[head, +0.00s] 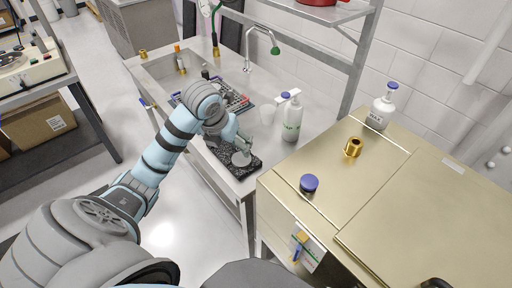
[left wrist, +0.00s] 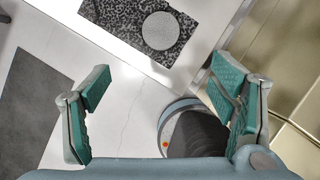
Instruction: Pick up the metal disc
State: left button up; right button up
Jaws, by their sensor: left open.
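The metal disc (left wrist: 160,30) is a round, flat grey piece lying on a black speckled mat (left wrist: 118,12) in the left wrist view. In the head view the disc (head: 241,158) lies near the right end of the mat (head: 222,155), at the front edge of the counter. My left gripper (head: 240,143) is close to the disc in the head view and partly overlaps the mat. In the left wrist view my left gripper (left wrist: 160,88) has its teal-padded fingers wide apart with nothing between them. The disc shows beyond the fingertips, apart from them. My right gripper is not in view.
A brass-coloured cabinet (head: 410,190) borders the counter, with a blue-capped jar (head: 309,184) and brass fitting (head: 353,147) on top. A sink lies behind.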

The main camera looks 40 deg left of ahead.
pick_arm(q)
notch_tip(320, 180, down, 2)
jog(key=w+b, duration=0.1)
jog(key=b, duration=0.8)
send_near(241, 160)
jog(key=shift+s+a+f, duration=0.1)
jog(key=shift+s+f, duration=0.05)
jog(key=shift+f, duration=0.35)
jog(key=shift+s+a+f, duration=0.1)
jog(key=shift+f, duration=0.4)
jog(key=b+x, duration=0.2)
jog(key=x, duration=0.1)
jog(key=w+b+x, duration=0.1)
jog(key=b+x, duration=0.1)
jog(key=x, duration=0.1)
jog(key=shift+d+r, duration=0.1)
jog(key=shift+r, duration=0.15)
jog(key=shift+w+f, duration=0.25)
jog(key=shift+f, duration=0.05)
jog(key=shift+s, duration=0.15)
jog(key=c, duration=1.4)
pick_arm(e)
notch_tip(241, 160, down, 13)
